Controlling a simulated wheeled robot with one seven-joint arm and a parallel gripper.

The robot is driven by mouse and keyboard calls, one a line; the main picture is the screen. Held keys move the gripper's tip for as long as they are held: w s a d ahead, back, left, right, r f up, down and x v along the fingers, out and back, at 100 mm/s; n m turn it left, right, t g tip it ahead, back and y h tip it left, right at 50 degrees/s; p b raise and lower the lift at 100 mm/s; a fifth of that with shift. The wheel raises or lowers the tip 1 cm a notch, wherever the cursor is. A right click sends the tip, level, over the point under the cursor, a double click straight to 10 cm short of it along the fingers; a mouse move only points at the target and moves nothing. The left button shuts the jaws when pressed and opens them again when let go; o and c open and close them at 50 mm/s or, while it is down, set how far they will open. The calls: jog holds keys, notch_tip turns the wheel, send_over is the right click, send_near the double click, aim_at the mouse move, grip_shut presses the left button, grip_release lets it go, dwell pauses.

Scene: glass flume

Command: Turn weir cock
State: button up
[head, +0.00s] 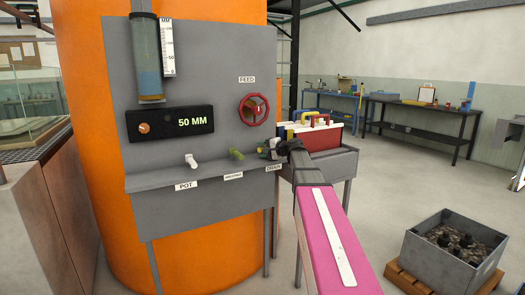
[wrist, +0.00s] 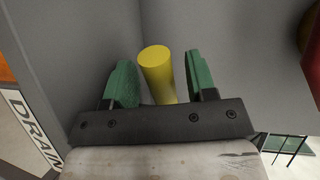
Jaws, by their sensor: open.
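A grey panel (head: 190,60) carries a row of small cocks along its lower ledge. A white cock (head: 192,161) is above the POT label. A yellow-green cock (head: 237,154) is above a middle label (head: 233,176) too small to read. My gripper (head: 266,150) is at the right end of the row, above the DRAIN label (head: 273,168), and hides what is behind it. In the wrist view, a yellow rounded handle (wrist: 156,72) stands between my open green fingers (wrist: 162,82), with gaps on both sides. I cannot tell which cock it belongs to.
A red FEED handwheel (head: 254,109) is above my gripper on the panel. A display (head: 170,124) reads 50 MM. A stand with a red box (head: 318,138) is just right of the panel.

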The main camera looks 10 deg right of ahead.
jog(key=v, duration=1)
jog(key=shift+s+d, duration=0.2)
jog(key=shift+s, duration=0.05)
